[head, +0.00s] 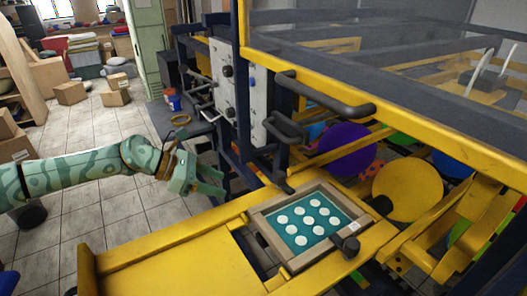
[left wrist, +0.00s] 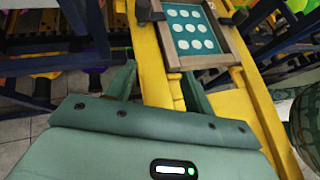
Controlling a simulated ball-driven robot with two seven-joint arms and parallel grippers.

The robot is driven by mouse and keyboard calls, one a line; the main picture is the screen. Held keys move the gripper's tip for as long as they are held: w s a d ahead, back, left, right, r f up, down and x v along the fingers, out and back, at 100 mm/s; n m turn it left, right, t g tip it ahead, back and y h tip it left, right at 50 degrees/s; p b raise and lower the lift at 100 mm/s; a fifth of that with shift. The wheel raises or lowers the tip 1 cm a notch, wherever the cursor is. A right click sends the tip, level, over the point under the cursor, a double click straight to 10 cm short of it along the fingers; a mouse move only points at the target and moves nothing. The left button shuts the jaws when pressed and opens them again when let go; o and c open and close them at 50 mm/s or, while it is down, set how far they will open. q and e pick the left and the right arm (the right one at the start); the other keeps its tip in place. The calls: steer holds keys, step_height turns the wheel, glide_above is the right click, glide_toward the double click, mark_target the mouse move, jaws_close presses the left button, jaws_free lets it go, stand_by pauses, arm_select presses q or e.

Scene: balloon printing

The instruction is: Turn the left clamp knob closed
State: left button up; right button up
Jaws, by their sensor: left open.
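A wooden print frame (head: 256,228) with a teal sheet and several white dots sits on the yellow machine. A black knob or lever (head: 284,184) is at its back left corner, and a black knob (head: 347,245) is at its front right corner. The left one looks like the left clamp knob; how far it is turned cannot be told. In the left wrist view, black knobs flank the frame on the left (left wrist: 148,12) and right (left wrist: 238,15). My left gripper (head: 206,184) is open and empty, left of the frame and apart from both knobs. My right gripper is out of view.
A yellow beam (head: 170,262) runs in front of my left gripper. Blue posts and a black handle (head: 325,95) rise behind the frame. Open tiled floor is at the left.

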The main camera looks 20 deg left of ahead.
arm_select(q)
steer(key=d+r+n+t, duration=0.1)
steer(key=d+n+t, duration=0.1)
steer(key=n+t+y, duration=0.1)
steer(key=t, duration=0.1)
glide_toward(275, 174)
steer(key=x, duration=1)
steer(key=shift+s+d, duration=0.1)
steer(key=shift+s, duration=0.05)
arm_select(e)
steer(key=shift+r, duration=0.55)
arm_select(q)
steer(key=c, duration=1)
steer(key=shift+o, duration=0.2)
steer(key=m+g+h+b, duration=0.1)
steer(key=b, duration=0.5)
steer(key=shift+f, duration=0.35)
steer(key=shift+r+m, duration=0.1)
steer(key=shift+m, duration=0.2)
steer(key=shift+r, duration=0.2)
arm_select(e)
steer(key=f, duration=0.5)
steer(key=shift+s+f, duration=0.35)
